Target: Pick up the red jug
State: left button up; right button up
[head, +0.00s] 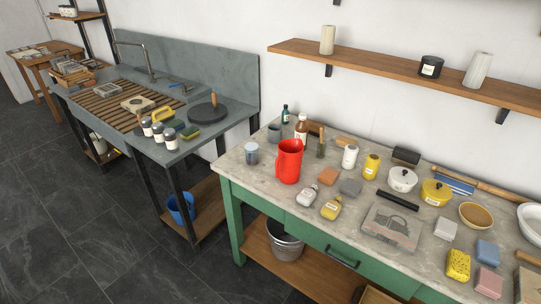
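The red jug (289,162) stands upright near the left end of the green table's stone-coloured top (259,186). A brown bottle stands close behind it, and a small jar (252,153) stands to its left. Nothing holds the jug. Neither of my grippers shows in the head view.
Several bottles, pots, blocks and sponges crowd the tabletop right of the jug, including a yellow pot (435,193) and a litho stone (391,226). A wall shelf (400,72) hangs above. A grey sink bench (222,128) stands left, with dark floor (75,225) clear in front.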

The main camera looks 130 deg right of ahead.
aim_at(289, 161)
jog(key=l+z, duration=0.1)
jog(key=z, duration=4.1)
